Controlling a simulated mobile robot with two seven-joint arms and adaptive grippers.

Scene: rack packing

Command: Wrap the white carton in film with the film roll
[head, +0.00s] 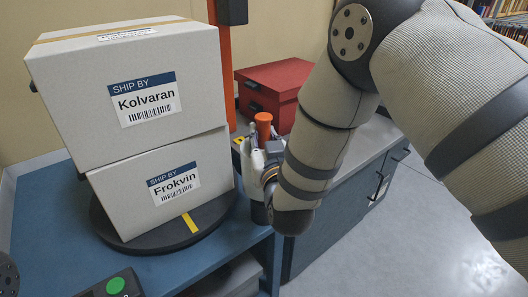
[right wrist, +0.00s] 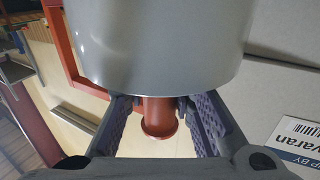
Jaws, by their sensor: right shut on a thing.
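Two white cartons are stacked on a dark round turntable (head: 130,241). The upper one, labelled Kolvaran (head: 100,82), sits slightly askew on the lower one, labelled Frokvin (head: 160,185). The right wrist view shows a smooth grey film roll (right wrist: 155,45) with a reddish core (right wrist: 158,117). My right gripper (right wrist: 158,105) is shut on this core, its fingers on either side. In the head view the right gripper (head: 266,160) is just right of the cartons, with the orange core end (head: 263,120) above it; my arm partly hides it. No film is discernible on the cartons. My left gripper is not in view.
The turntable rests on a blue table (head: 55,225) with a green button box (head: 116,286) at the front. An orange post (head: 228,60) stands behind the cartons. A red box (head: 275,90) sits on the grey counter behind my right arm. Open floor lies at right.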

